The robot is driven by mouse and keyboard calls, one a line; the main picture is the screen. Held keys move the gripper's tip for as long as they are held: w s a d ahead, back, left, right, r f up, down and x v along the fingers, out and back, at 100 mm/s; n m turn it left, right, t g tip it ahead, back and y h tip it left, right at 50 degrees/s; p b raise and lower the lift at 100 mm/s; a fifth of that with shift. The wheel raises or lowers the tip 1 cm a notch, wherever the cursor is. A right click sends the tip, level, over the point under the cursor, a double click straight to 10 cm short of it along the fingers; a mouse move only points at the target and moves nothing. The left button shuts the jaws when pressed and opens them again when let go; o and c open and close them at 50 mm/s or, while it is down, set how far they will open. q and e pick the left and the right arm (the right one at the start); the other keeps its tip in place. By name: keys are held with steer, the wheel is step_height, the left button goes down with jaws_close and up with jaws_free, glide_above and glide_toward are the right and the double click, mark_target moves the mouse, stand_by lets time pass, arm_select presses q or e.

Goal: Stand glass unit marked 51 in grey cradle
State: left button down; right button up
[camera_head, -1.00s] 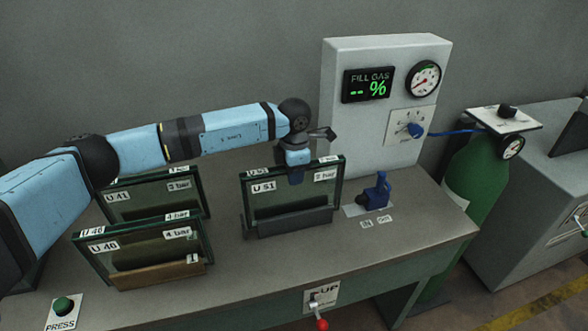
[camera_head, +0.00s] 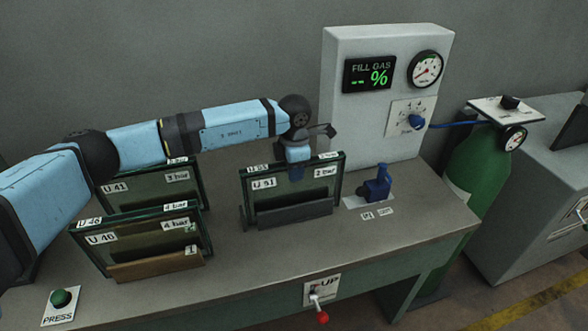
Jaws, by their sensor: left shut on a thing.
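The glass unit marked U 51 (camera_head: 262,201) stands upright, with a "2 bar" label at its upper right. Its lower edge is in the grey cradle (camera_head: 290,215) on the bench. My left gripper (camera_head: 296,174) is over the middle of the unit's top edge, shut on it from above. My right gripper does not show.
A blue valve (camera_head: 376,185) is close to the right of unit 51. A gauge panel (camera_head: 385,140) stands behind.

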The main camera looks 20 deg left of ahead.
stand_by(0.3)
arm_select(q)
steer(key=c, duration=0.9)
jaws_free()
